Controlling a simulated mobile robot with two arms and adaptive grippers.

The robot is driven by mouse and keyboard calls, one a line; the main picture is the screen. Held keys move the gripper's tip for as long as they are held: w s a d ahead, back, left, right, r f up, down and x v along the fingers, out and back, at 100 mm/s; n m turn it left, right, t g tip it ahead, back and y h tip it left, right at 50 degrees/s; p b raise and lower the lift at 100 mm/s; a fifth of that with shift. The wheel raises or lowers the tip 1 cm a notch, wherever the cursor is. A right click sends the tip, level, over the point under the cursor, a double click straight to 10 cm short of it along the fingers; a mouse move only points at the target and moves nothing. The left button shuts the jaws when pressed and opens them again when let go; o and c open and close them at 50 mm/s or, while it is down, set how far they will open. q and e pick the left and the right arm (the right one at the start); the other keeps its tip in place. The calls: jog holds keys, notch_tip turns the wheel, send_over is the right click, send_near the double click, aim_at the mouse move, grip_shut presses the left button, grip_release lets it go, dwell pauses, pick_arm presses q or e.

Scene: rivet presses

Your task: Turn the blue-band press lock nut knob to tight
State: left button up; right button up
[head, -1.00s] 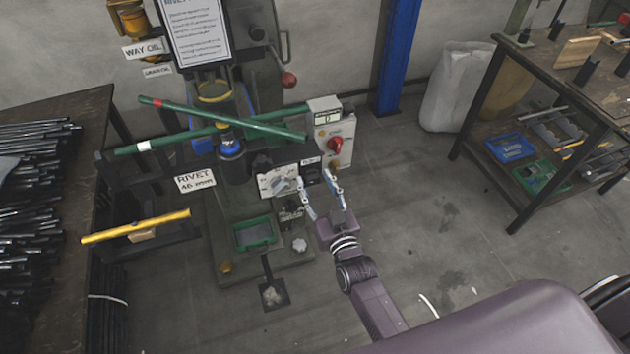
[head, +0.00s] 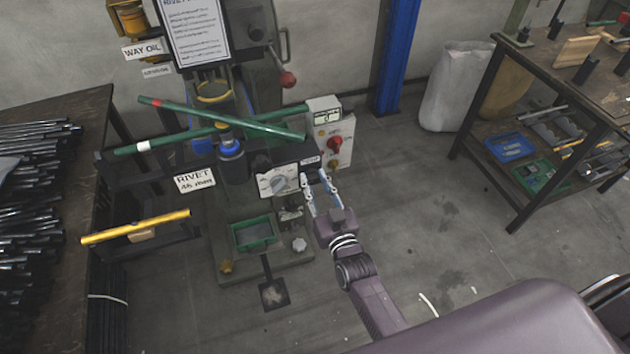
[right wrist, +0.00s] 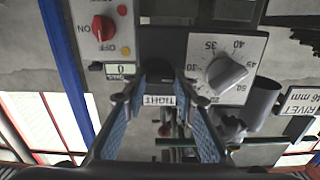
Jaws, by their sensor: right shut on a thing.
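The press (head: 232,165) with blue on its ram stands left of centre in the head view. My right gripper (head: 315,178) reaches to the front panel, right of the white dial. In the right wrist view my right gripper (right wrist: 163,88) has its two blue-padded fingers on either side of the dark lock nut knob (right wrist: 166,72), shut on it. A TIGHT label (right wrist: 160,100) shows between the fingers. The fingers hide part of the knob, and I cannot tell its exact angle. My left gripper is not in view.
A dial plate with a grey knob (right wrist: 225,72) is close beside the fingers. On the other side is a switch box with a red knob (right wrist: 103,28) and a display (right wrist: 120,69). Green bars (head: 225,118) cross the press above.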

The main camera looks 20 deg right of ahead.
jog(key=m, duration=0.8)
jog(key=shift+d+f, duration=0.1)
jog(key=shift+d, duration=0.05)
jog(key=m, duration=0.4)
jog(key=shift+f, duration=0.1)
jog(key=m+b, duration=0.1)
jog(key=m, duration=0.4)
jog(key=shift+f, duration=0.1)
jog(key=shift+m+b, duration=0.3)
jog(key=shift+m, duration=0.1)
jog(key=o, duration=1.1)
jog(key=shift+s, duration=0.1)
